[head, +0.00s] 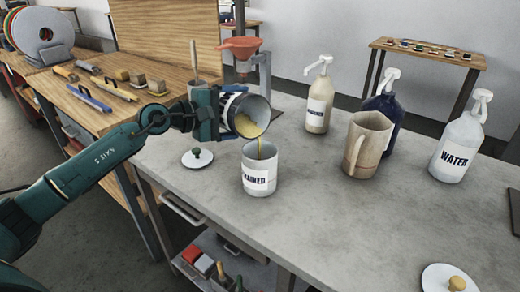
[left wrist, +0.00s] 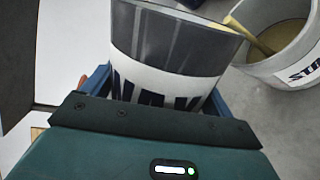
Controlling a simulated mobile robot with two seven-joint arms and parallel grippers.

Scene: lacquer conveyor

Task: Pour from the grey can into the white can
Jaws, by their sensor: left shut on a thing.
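My left gripper (head: 218,112) is shut around the grey can (head: 236,108) and holds it tipped to the right above the counter. The can has a white label with dark letters, partly hidden; it also shows in the left wrist view (left wrist: 172,40). A thin stream of yellowish-brown liquid (head: 259,150) runs from its lip into the white can (head: 259,183). The white can stands upright on the counter, below and right of the tipped mouth. In the left wrist view the white can (left wrist: 290,72) holds some brownish liquid. My right gripper is not in view.
A beige jug (head: 367,143) and pump bottles, including one marked WATER (head: 456,150), stand right. Counter between is clear.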

